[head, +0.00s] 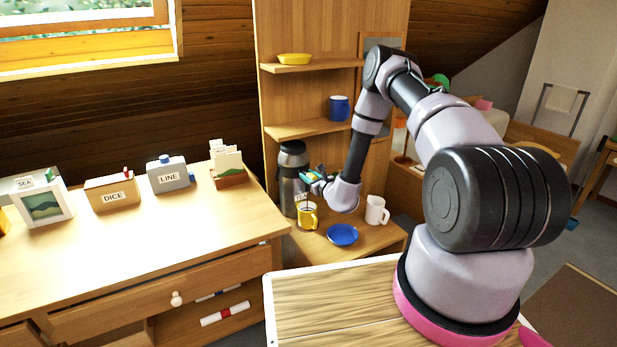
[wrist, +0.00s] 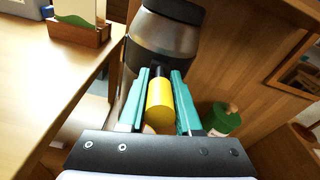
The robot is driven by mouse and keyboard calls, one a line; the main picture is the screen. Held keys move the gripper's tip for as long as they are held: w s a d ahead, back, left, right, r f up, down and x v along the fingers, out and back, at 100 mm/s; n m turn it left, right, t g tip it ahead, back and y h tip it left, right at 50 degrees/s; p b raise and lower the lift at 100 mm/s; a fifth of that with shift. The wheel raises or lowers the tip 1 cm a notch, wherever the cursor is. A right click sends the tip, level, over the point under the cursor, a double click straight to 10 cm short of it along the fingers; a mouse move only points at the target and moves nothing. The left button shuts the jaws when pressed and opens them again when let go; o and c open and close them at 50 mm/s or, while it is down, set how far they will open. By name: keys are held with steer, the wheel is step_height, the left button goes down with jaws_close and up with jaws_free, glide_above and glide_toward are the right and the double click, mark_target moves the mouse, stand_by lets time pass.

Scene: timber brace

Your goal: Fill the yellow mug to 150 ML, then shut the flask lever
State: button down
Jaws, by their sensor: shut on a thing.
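The steel flask (head: 291,165) with a dark top stands on the low shelf beside the desk; it also shows in the wrist view (wrist: 165,45). My gripper (head: 314,176) is at the flask's front, above the mug. In the wrist view my teal fingers (wrist: 159,98) are shut on the flask lever (wrist: 159,108), a yellow cylinder on a black stem. The yellow mug (head: 308,217) stands upright below, close to the flask. A thin dark line shows above the mug; I cannot tell whether it is liquid. The mug's fill level is not readable.
A blue plate (head: 342,235) and a white mug (head: 375,211) stand on the same shelf. A blue mug (head: 339,108) and a yellow dish (head: 294,59) sit on shelves above. Labelled boxes (head: 111,192) line the desk (head: 130,255) at left.

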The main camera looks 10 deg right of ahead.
steer(key=c, duration=0.6)
jaws_free()
steer(key=v, duration=1)
steer(key=shift+s, duration=0.4)
steer(key=shift+d+r, duration=0.1)
